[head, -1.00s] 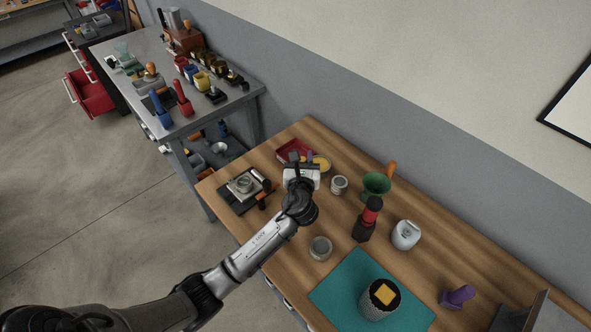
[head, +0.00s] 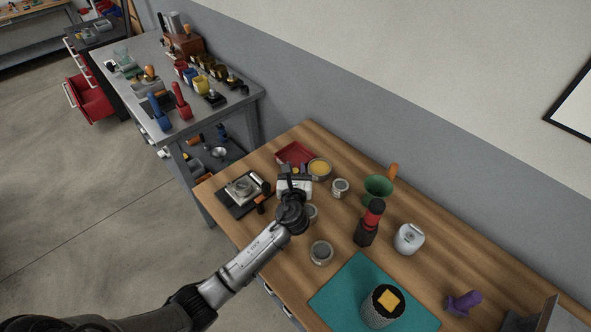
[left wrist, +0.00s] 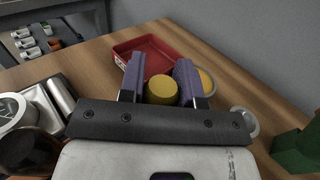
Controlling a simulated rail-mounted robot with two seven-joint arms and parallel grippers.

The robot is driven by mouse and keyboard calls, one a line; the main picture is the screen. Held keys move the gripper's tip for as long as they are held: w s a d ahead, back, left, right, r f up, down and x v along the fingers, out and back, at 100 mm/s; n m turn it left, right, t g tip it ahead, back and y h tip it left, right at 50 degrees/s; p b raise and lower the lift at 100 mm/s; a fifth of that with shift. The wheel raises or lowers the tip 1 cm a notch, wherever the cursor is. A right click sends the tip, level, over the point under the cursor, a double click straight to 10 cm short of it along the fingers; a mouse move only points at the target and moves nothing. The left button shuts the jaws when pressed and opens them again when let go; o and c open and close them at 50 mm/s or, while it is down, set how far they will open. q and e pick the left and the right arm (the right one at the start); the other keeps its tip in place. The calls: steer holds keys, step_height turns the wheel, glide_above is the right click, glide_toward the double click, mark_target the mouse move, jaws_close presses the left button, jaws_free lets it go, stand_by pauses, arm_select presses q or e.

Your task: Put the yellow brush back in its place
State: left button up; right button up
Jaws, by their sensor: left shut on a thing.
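My left gripper (head: 294,172) is above the wooden table, just in front of the red tray (head: 296,153). In the left wrist view its two purple-grey fingers (left wrist: 161,84) are shut on a yellow rounded piece, which I take to be the yellow brush (left wrist: 161,90). Only its yellow end shows; its lower part and any bristles are hidden. The red tray (left wrist: 148,47) lies beyond the fingers in that view, and I cannot make out all of its inside. My right gripper is in neither view.
A bowl with yellow contents (head: 320,168) stands right of the tray. A scale on a dark mat (head: 243,189) is to the left. Grey jars (head: 340,187), a green funnel (head: 377,188) and a red-black grinder (head: 368,224) stand to the right. A patterned canister (head: 381,308) stands on a teal mat (head: 345,282).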

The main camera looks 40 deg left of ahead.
arm_select(q)
steer(key=shift+f, duration=0.1)
steer(key=shift+f, duration=0.1)
steer(key=o, duration=0.9)
steer(key=shift+o, duration=0.2)
steer(key=shift+r, duration=0.3)
steer(key=p+v, duration=0.2)
steer(key=v, duration=1)
